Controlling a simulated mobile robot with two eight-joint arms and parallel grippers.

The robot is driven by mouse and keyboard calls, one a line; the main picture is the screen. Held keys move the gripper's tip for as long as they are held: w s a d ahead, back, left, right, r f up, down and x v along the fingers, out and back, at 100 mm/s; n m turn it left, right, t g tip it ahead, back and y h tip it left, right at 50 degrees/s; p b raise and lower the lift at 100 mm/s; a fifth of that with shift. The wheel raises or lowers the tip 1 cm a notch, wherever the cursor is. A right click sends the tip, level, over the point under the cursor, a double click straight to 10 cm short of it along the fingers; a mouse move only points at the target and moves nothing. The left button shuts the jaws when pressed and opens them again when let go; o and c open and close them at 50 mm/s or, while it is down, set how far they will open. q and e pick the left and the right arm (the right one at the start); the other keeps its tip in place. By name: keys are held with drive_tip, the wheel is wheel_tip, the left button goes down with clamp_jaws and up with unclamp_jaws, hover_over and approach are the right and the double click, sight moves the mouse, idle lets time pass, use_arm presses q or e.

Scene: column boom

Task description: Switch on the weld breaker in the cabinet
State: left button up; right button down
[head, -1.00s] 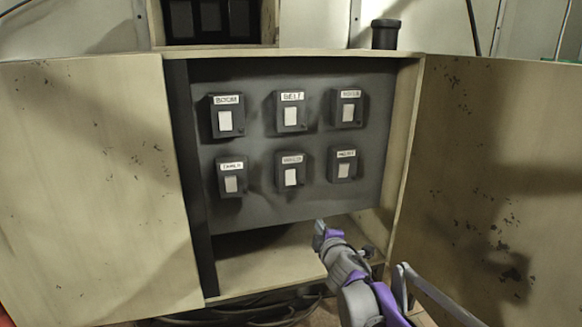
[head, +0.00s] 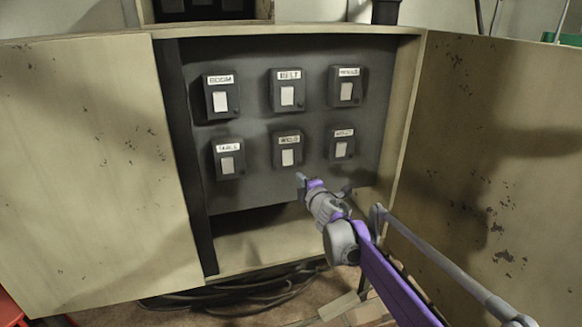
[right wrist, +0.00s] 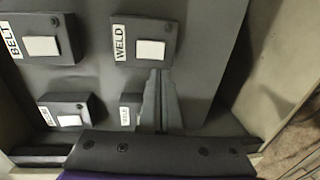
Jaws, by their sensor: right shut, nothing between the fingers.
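The open cabinet's grey panel holds two rows of box-shaped breakers with white rockers. The weld breaker (head: 287,152) is the middle one of the lower row; its WELD label is clear in the right wrist view (right wrist: 143,42). I cannot tell its rocker's (head: 287,158) position. My right gripper (head: 301,178) is shut and empty, just below and slightly right of the weld breaker. In the right wrist view its fingertips (right wrist: 160,72) come up near the edge of that breaker; I cannot tell whether they touch it. My left gripper is out of view.
The belt breaker (head: 287,90) is above the weld breaker, the table breaker (head: 228,158) left, another breaker (head: 342,145) right. Open doors stand left (head: 90,170) and right (head: 480,160). Below the panel is an open space (head: 262,245). Cables (head: 235,298) lie beneath.

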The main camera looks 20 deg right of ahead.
sight(288, 164)
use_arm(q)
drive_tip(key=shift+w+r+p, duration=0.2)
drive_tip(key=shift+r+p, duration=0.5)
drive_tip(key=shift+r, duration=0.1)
use_arm(e)
drive_tip(key=w, duration=0.3)
drive_tip(key=w+f, duration=0.1)
drive_tip(key=w, duration=0.6)
drive_tip(key=shift+w+a+f, duration=0.1)
drive_tip(key=shift+a+f, duration=0.05)
drive_tip(key=shift+a, duration=0.05)
drive_tip(key=shift+w, duration=0.2)
drive_tip(key=shift+f, duration=0.1)
